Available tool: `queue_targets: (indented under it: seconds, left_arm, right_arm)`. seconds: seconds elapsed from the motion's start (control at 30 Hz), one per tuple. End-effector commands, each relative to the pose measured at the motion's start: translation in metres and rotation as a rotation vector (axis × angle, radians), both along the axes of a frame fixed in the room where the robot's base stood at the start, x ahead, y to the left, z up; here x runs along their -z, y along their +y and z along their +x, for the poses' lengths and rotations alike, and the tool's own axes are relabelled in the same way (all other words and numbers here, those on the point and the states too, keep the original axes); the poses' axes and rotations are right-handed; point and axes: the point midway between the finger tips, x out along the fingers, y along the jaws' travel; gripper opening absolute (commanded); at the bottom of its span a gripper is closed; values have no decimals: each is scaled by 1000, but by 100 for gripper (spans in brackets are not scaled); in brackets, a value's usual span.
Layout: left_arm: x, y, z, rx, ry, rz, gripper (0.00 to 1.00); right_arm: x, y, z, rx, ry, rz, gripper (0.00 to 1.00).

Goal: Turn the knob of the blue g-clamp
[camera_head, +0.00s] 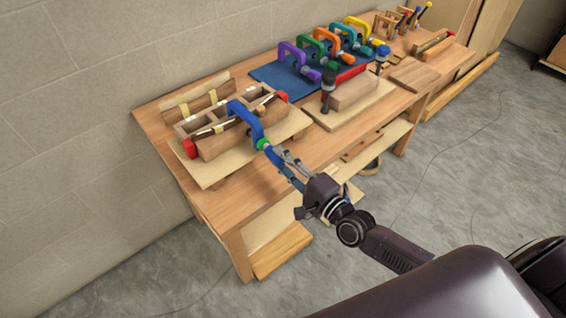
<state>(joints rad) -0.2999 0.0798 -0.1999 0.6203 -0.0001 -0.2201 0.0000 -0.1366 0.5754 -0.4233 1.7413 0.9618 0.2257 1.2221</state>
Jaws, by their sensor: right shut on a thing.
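The blue g-clamp (247,119) stands on the wooden lamination form at the left end of the workbench. Its frame arches over the form, and a green part (263,144) shows at its near lower end. My right gripper (283,160) reaches in from the lower right and is shut on the knob end of the clamp, just in front of the green part. The fingers hide most of the knob. My left gripper is not in view.
The form rests on a pale board (214,173) with red-ended bar clamps (190,148). A wood block (354,91) lies to the right. The bench (292,146) is partly clear between boards.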

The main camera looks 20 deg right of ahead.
Motion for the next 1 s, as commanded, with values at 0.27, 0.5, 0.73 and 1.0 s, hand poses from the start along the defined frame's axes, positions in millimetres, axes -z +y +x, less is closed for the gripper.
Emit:
queue_targets:
  seconds: [0.27,0.5,0.73,1.0]
  left_arm:
    - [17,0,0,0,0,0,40]
    - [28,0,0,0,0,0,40]
    - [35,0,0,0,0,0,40]
    - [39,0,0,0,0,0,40]
  right_arm:
    - [-3,1,2,-1,78,254,2]
    - [-3,0,2,-2,150,455,2]
    - [-4,1,2,-3,205,607,2]
    - [-5,1,2,-4,243,710,2]
